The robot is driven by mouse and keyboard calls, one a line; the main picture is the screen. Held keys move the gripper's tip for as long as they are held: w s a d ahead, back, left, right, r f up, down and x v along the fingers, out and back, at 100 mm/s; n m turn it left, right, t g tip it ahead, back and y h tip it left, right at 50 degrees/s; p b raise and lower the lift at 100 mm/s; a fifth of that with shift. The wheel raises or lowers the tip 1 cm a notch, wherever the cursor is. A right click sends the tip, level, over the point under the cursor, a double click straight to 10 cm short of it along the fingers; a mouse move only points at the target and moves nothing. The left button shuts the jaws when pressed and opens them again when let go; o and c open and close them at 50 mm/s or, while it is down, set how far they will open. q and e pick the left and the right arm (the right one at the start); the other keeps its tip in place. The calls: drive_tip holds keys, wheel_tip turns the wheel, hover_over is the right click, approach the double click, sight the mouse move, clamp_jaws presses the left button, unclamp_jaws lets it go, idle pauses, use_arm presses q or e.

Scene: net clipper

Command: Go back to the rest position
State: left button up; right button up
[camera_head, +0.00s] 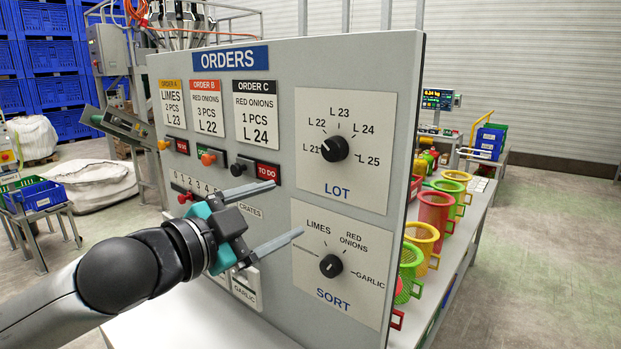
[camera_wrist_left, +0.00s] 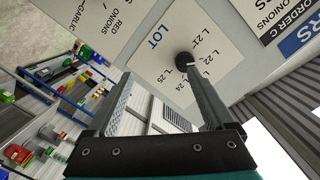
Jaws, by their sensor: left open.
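My left gripper (camera_head: 262,219) is open and empty in front of the grey ORDERS panel (camera_head: 265,80), between the switch row and the LOT and SORT plates. Its two fingers are spread and point to the right. It also shows in the left wrist view (camera_wrist_left: 160,100), where one finger overlaps the LOT knob (camera_wrist_left: 184,60); I cannot tell whether they touch. In the head view the LOT knob (camera_head: 334,148) is clear of the fingers and points toward L 21. The SORT knob (camera_head: 331,265) lies right of the lower fingertip. My right gripper is not in view.
Behind the panel, a table (camera_head: 477,215) carries several colored mesh baskets (camera_head: 434,215). Blue crates (camera_head: 45,60) are stacked at the back left, with white sacks (camera_head: 95,183) on the floor. The floor at the right (camera_head: 555,250) is clear.

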use_arm(q)
drive_tip(key=s+a+f+n+g+y, duration=0.1)
drive_tip(key=s+f+n+g+y, duration=0.2)
drive_tip(key=f, duration=0.7)
drive_tip(key=s+f+n+y, duration=0.2)
drive_tip(key=s+f+n, duration=0.3)
drive_tip(key=f, duration=0.5)
drive_tip(key=s+a+f+n+g+y, duration=0.2)
drive_tip(key=s+a+f+n+g, duration=0.15)
drive_tip(key=s+f, duration=0.55)
drive_tip(key=s+a+f+n+g+y, duration=0.2)
drive_tip(key=s+a+f+n+g, duration=0.15)
drive_tip(key=s+f, duration=0.55)
drive_tip(key=s+f+m+g+b, duration=0.15)
drive_tip(key=f+b, duration=0.35)
drive_tip(key=f, duration=1)
drive_tip(key=s+f+b, duration=0.2)
drive_tip(key=f+b, duration=0.2)
drive_tip(key=f, duration=1.1)
drive_tip(key=s+a+f+b, duration=0.1)
drive_tip(key=s+f+b, duration=0.3)
drive_tip(key=s+f, duration=0.3)
drive_tip(key=s+a+f+g+b, duration=0.1)
drive_tip(key=s+f+b, duration=0.3)
drive_tip(key=s+f, duration=0.4)
wheel_tip(320, 180, down, 6)
drive_tip(key=shift+a+r+y, duration=0.15)
drive_tip(key=shift+a+y, duration=0.15)
drive_tip(key=shift+a, duration=0.25)
